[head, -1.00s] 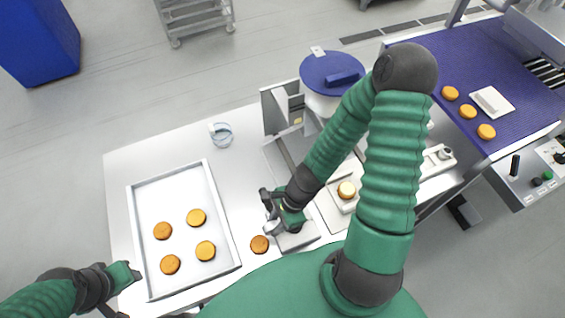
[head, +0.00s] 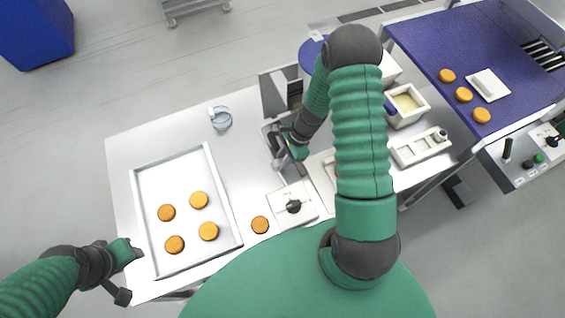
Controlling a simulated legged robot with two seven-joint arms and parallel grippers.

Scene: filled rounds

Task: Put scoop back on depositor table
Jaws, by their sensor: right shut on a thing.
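The steel depositor table (head: 150,150) spans the middle of the head view. My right gripper (head: 285,154) is low over its back middle, beside the depositor's grey parts. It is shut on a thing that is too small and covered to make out. A blue-handled piece (head: 390,107), possibly the scoop, shows at a white tub (head: 410,104) of pale filling, partly behind my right arm. My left gripper (head: 130,275) is at the table's front left corner, empty, with its fingers apart.
A shallow tray (head: 184,268) holds several orange-brown rounds. One loose round (head: 260,224) lies beside a white box with a black knob (head: 293,207). A clear ring-like cup (head: 221,119) stands at the back. A blue conveyor (head: 440,50) is at the right.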

